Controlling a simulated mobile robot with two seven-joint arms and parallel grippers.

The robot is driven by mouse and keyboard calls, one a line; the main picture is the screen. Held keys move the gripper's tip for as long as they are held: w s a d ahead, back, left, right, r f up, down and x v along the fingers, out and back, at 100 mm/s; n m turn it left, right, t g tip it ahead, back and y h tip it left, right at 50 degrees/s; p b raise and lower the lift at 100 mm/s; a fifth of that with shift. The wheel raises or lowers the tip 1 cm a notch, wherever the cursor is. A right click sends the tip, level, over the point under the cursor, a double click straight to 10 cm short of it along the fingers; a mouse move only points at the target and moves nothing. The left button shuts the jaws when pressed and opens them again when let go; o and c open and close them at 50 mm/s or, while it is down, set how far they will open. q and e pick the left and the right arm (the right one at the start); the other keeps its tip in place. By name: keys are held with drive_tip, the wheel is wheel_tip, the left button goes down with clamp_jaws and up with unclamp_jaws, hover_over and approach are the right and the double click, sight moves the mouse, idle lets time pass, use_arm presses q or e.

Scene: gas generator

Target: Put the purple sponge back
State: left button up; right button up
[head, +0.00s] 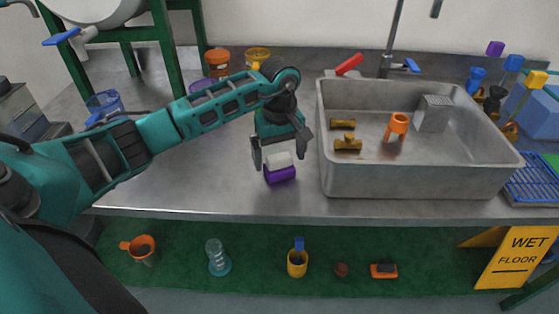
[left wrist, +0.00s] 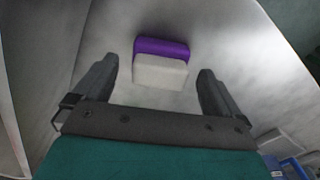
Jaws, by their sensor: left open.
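The purple sponge (head: 280,174) has a white layer on top and a purple layer below. It lies on the metal counter (head: 215,170), just left of the sink, near the front edge. My left gripper (head: 282,163) is right above and around it in the head view, with its fingers pointing down. In the left wrist view, the sponge (left wrist: 161,62) lies between and beyond the fingertips of the gripper (left wrist: 157,72), with a gap on each side. The gripper is open and empty. My right gripper is not in view.
The grey sink (head: 420,182) stands close on the right, holding brass fittings (head: 347,143), an orange part (head: 396,126) and a grey holder (head: 433,113). Brushes stand at the right behind a blue rack (head: 531,177). Orange and yellow containers stand behind my arm. The counter's left front is clear.

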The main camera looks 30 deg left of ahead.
sight(280, 157)
use_arm(q)
wheel_tip(280, 157, up, 9)
drive_tip(key=shift+r, duration=0.2)
idle(0.6)
